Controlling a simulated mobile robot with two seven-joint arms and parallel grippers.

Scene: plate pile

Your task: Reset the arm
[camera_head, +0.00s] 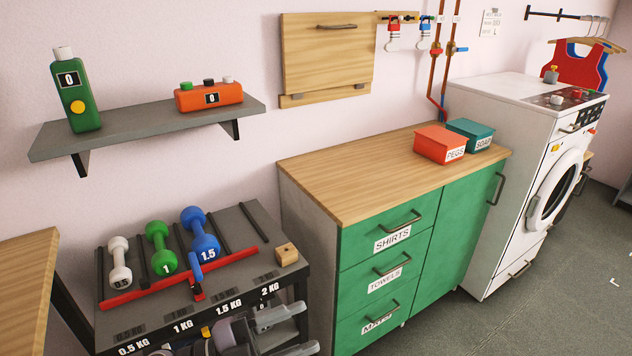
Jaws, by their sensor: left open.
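My left gripper (288,332) is low in the head view, at the bottom edge left of the middle. Its grey fingers point right and stand apart, with nothing seen between them. It is in front of the dumbbell rack (262,220), below the rack's labelled front edge, and left of the green cabinet (385,235). The lower part of my left arm is cut off by the picture's edge. My right gripper is not in view.
White (119,262), green (161,248) and blue (200,232) dumbbells lie on the rack beside a small wooden block (287,254). A wooden tabletop (25,285) is at left. A wall shelf (150,125) hangs above. A washing machine (515,190) stands right; floor there is clear.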

